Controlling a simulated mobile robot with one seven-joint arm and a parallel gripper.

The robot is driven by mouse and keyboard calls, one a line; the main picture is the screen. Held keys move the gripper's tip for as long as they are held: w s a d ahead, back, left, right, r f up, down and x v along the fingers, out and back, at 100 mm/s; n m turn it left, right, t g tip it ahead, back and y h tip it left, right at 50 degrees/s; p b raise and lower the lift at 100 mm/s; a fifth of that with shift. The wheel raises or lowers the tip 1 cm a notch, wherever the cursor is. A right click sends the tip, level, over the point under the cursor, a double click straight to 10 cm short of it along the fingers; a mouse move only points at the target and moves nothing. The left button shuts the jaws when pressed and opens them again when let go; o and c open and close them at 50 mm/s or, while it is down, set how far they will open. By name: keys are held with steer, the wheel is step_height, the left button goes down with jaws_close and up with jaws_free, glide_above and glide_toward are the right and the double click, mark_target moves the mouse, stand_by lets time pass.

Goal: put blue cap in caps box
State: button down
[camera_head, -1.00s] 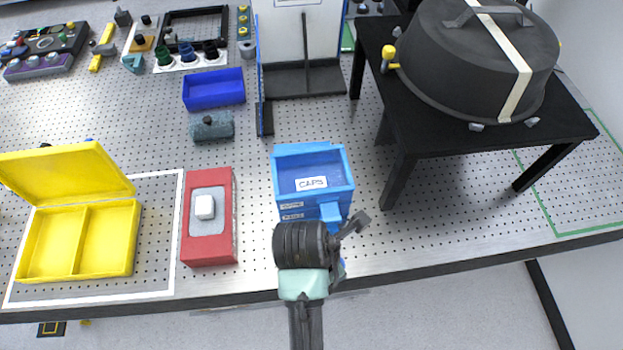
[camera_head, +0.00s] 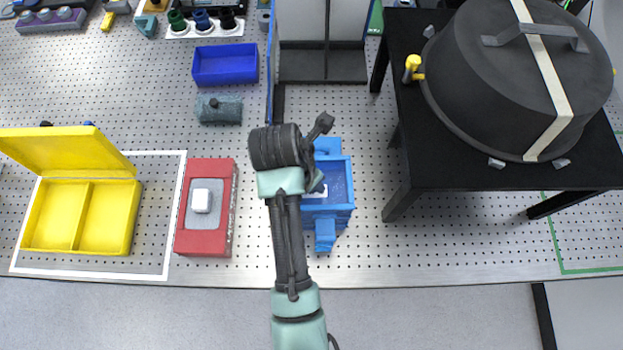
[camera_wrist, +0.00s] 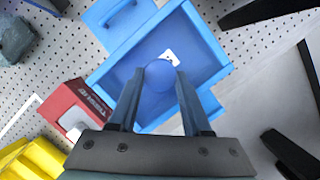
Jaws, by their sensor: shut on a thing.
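The blue cap (camera_wrist: 160,76) shows as a round blue shape between the fingers of my gripper (camera_wrist: 169,72) in the wrist view. The fingers are closed on its sides. The caps box (camera_wrist: 205,48) is an open-topped blue box, and its floor with a white label lies below the cap. In the head view the caps box (camera_head: 340,206) is partly covered by my wrist, and the cap is hidden there. My gripper is above the box opening. I cannot tell how high the cap is above the floor.
A red box (camera_head: 184,235) with a white button stands left of the caps box, and an open yellow case (camera_head: 85,178) farther left. A black table (camera_head: 425,165) with a large dark drum is at the right. A tall panel (camera_head: 322,60) stands behind.

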step_height(320, 180, down, 5)
steer(key=shift+r+p, duration=0.1)
steer(key=shift+p, duration=0.3)
steer(key=c, duration=0.6)
jaws_free()
steer(key=shift+w, duration=0.1)
steer(key=b+v, duration=0.2)
steer(key=v, duration=1)
steer(key=w+r+m+t+y, duration=0.1)
steer(key=w+r+m+t, duration=0.55)
steer(key=r, duration=0.65)
steer(key=w+r+m+t+y, duration=0.1)
steer(key=w+r+m+t, duration=0.6)
steer(key=r, duration=0.6)
steer(key=s+r+m+t, duration=0.3)
steer(key=s+r+m, duration=0.1)
steer(key=r, duration=0.6)
steer(key=s+d+r+m+t, duration=0.1)
steer(key=s+r+m+t, duration=0.3)
steer(key=r, duration=0.7)
steer(key=s+d+r+m+t, duration=0.1)
steer(key=s+r+m+t, duration=0.3)
steer(key=r, duration=0.7)
steer(key=shift+s+d+m+t, duration=0.1)
steer(key=shift+d+m+t, duration=0.15)
steer(key=shift+m, duration=0.7)
